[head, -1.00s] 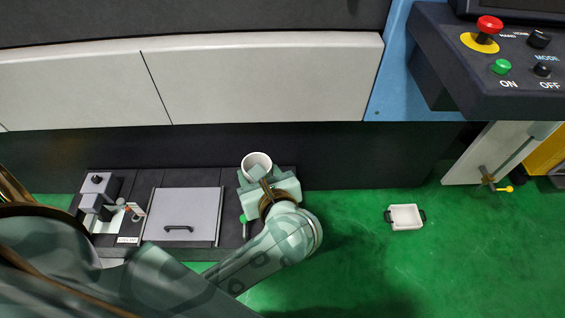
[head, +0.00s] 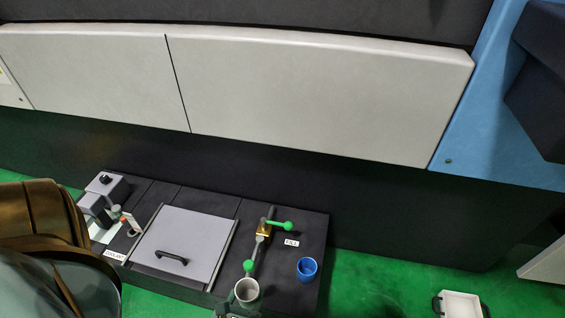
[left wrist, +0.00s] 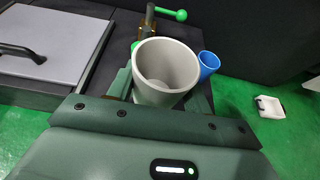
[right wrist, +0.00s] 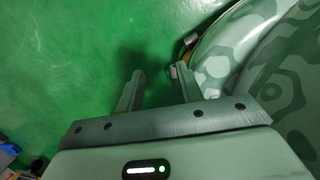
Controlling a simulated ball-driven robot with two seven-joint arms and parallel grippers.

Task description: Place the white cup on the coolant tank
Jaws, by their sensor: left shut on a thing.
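The white cup (head: 247,290) is upright at the front edge of the coolant tank (head: 312,228) in the head view. My left gripper (left wrist: 164,96) is shut on the white cup, with a finger at each side of it; in the head view only a bit of this gripper shows at the bottom edge. I cannot tell how high the cup is relative to the tank top. My right gripper (right wrist: 156,88) is open and empty above the green floor.
A blue cup (head: 307,268) stands on the tank's right end, near the FILL label (head: 292,243). A pipe with green-handled valves (head: 279,225) lies behind the white cup. A grey handled lid (head: 190,238) is to the left. A white tray (head: 460,304) is on the floor.

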